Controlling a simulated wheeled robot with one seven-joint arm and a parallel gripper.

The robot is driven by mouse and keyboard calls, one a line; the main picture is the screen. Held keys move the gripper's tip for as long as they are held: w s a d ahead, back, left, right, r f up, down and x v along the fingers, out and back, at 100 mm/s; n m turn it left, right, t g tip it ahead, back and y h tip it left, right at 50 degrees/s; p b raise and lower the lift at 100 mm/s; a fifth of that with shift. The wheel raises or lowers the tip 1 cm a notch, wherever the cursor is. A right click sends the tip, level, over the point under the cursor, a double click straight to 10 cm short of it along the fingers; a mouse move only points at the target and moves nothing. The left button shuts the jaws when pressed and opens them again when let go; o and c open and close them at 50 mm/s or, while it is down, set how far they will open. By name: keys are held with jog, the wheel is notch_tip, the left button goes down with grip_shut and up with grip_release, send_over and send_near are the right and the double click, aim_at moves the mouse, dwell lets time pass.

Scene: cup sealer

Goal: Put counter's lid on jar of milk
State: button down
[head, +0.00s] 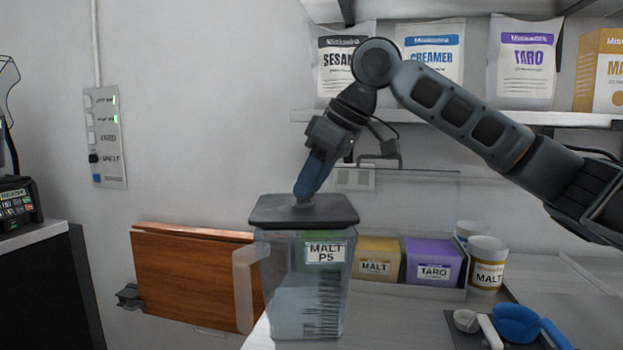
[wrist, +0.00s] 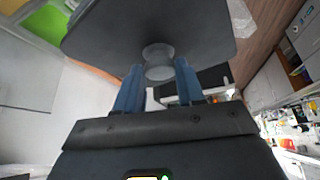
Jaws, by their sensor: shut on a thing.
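A dark grey square lid (head: 303,210) is at the top of a clear jar (head: 308,290) with a pale side handle. The jar's label reads "MALT P5", and a pale content shows in its lower part. The lid looks level and lies over the jar's mouth; I cannot tell whether it is fully seated. My gripper (head: 305,196) comes down from above and is shut on the lid's round knob. In the wrist view, the blue fingers of my gripper (wrist: 158,82) stand on both sides of the knob (wrist: 158,62), under the lid's plate (wrist: 150,28).
A yellow MALT box (head: 376,262), a purple TARO box (head: 433,263) and a MALT cup (head: 487,265) stand right of the jar. Blue and white scoops (head: 515,322) lie at front right. A shelf (head: 470,118) with bags is above. A brown folded board (head: 190,275) hangs left.

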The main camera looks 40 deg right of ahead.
jog(key=shift+s+d, duration=0.1)
jog(key=shift+s, duration=0.05)
jog(key=shift+f, duration=0.75)
dwell(1.3)
jog(key=c, duration=0.6)
grip_release()
jog(key=shift+o, duration=0.3)
jog(key=o, duration=0.4)
jog(key=shift+r+p, duration=3.1)
jog(key=shift+r, duration=0.4)
